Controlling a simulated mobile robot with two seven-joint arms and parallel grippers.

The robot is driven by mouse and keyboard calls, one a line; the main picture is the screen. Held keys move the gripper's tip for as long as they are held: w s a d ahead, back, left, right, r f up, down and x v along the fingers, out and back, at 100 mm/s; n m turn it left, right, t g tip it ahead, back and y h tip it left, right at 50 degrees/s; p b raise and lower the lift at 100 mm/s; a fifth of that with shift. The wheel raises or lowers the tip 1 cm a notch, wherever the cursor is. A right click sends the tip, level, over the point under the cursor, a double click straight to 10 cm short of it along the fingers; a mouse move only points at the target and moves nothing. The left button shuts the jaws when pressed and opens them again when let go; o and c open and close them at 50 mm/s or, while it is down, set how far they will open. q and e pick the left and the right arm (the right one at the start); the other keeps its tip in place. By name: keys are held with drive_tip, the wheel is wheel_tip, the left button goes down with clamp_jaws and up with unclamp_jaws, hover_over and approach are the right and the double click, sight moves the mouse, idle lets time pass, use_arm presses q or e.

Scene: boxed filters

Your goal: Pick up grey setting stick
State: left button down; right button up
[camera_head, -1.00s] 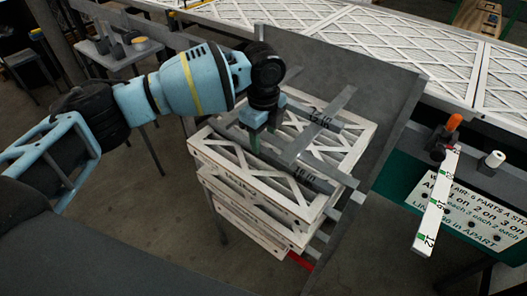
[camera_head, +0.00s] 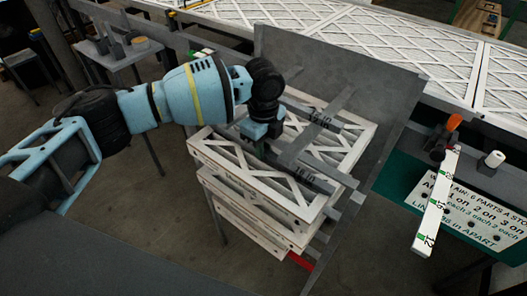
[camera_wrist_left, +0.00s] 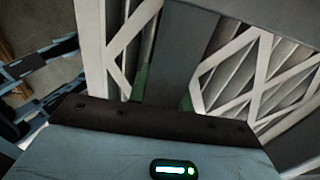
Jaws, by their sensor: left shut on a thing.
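A stack of white lattice-faced boxed filters (camera_head: 235,180) stands in the middle of the head view. Grey flat bars lie on its top. One grey stick (camera_head: 300,174) runs along the near side of the top box. My left gripper (camera_head: 261,149) comes down from above, shut on this stick near its left part. In the left wrist view the grey stick (camera_wrist_left: 182,60) runs between the green fingertips of the gripper (camera_wrist_left: 165,90). Part of the stick is hidden by the gripper. My right gripper is not in view.
Another grey bar (camera_head: 320,128) crosses the stack top diagonally. A tall grey panel (camera_head: 335,68) stands behind the stack. A white marked bar (camera_head: 436,205) and a green sign (camera_head: 465,215) are at right. A long table of filters (camera_head: 390,42) fills the back.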

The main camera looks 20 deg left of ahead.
use_arm(q)
drive_tip(key=shift+r, duration=0.15)
